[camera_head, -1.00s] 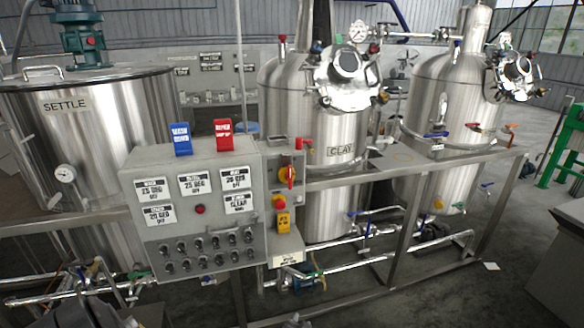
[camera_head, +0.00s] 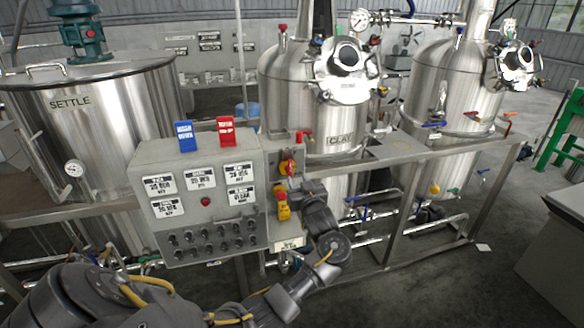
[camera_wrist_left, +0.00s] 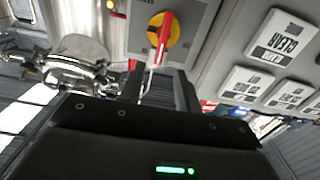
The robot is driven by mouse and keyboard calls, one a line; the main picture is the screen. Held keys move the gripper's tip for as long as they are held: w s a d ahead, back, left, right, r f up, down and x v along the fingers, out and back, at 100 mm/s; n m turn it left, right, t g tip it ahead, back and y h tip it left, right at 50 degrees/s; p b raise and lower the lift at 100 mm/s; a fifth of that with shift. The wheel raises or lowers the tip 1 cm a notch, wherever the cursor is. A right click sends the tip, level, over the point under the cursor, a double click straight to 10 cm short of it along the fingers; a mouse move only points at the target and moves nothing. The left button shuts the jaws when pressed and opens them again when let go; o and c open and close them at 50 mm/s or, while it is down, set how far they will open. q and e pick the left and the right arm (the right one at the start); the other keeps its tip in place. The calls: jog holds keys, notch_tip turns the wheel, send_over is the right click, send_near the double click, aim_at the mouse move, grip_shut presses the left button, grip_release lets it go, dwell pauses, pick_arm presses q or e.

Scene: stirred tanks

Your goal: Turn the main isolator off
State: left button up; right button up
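The main isolator (camera_head: 288,168) is a rotary switch with a red handle on a yellow disc, on the narrow grey panel beside the control box. In the left wrist view the isolator (camera_wrist_left: 167,32) lies just beyond the fingers, its red bar running almost up and down the picture. My left gripper (camera_head: 306,188) is at the panel's right side, close to the switch. In the left wrist view the left gripper (camera_wrist_left: 161,80) has its two dark fingers apart, with nothing seen held between them. Whether they touch the handle cannot be told. My right gripper is out of view.
The grey control box (camera_head: 150,225) with blue and red top signs stands left. Steel tanks, including CLAY (camera_head: 310,105), and a frame rail (camera_head: 410,152) stand behind.

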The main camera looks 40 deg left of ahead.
aim_at(291, 168)
pick_arm(q)
jog(key=p+x, duration=0.2)
jog(key=x, duration=0.6)
jog(key=shift+f, duration=0.1)
grip_shut()
